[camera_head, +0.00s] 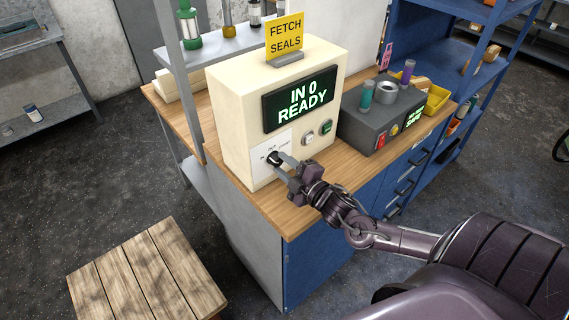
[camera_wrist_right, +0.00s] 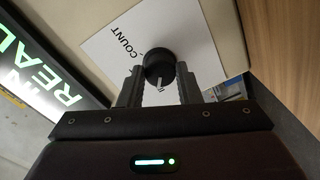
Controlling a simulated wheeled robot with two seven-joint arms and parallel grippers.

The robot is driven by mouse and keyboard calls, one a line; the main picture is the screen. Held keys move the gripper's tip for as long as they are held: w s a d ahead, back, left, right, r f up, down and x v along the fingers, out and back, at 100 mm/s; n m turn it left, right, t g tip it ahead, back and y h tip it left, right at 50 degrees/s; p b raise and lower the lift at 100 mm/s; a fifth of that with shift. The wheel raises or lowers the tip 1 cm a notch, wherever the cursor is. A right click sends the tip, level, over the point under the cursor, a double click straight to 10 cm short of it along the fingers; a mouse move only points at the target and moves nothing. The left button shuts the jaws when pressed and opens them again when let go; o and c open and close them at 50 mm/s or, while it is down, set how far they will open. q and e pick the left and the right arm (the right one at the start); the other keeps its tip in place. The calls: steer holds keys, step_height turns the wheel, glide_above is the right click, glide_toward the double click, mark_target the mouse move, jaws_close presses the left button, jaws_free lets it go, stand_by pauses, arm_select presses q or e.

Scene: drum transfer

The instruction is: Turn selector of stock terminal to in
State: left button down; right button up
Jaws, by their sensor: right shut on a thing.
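The stock terminal (camera_head: 236,113) is a cream box on the wooden worktop, with a dark screen (camera_head: 301,98) reading "IN 0 READY" in green. Its black selector knob (camera_head: 273,158) sits on a white label plate low on the front face. My right gripper (camera_head: 283,165) is at the knob, and in the right wrist view its two fingers (camera_wrist_right: 160,88) stand on either side of the knob (camera_wrist_right: 160,65), shut on it. "COUNT" shows on the plate (camera_wrist_right: 112,48); the other lettering is partly hidden or too small to read. My left gripper is not in view.
Two round buttons (camera_head: 317,132) sit right of the knob. A yellow "FETCH SEALS" sign (camera_head: 285,36) stands on top. Right of the terminal is a grey device (camera_head: 380,117) with bottles. A wooden pallet-like top (camera_head: 147,277) is at the lower left. Blue shelving (camera_head: 431,45) stands behind.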

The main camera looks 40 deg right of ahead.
steer(key=shift+n, duration=0.6)
steer(key=o, duration=1)
steer(key=shift+c, duration=0.2)
steer(key=s, duration=0.7)
steer(key=shift+s+d+r, duration=0.15)
steer(key=shift+s+d, duration=0.2)
